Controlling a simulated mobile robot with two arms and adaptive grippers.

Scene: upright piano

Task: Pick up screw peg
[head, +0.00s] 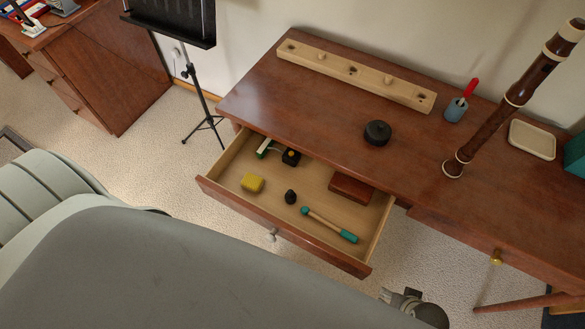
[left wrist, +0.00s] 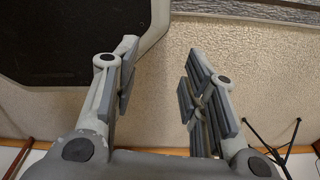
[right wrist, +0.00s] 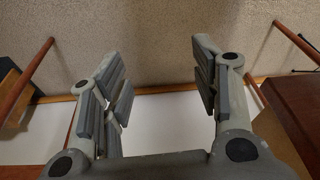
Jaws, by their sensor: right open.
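No piece is plainly marked as the screw peg. A pale wooden rail (head: 338,68) with short light pegs and dark holes lies at the back of the desk. In the open drawer, a small dark knob-like piece (head: 290,197) sits near the middle, and a teal-ended wooden rod (head: 328,224) lies to its right. My right gripper (head: 390,296) is at the bottom of the head view, in front of the desk and away from the drawer's contents; the right wrist view shows it open and empty (right wrist: 160,80). My left gripper (left wrist: 158,80) is open and empty, outside the head view.
The drawer (head: 320,252) also holds a yellow block (head: 252,183), a brown box (head: 351,187) and a black item (head: 291,156).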

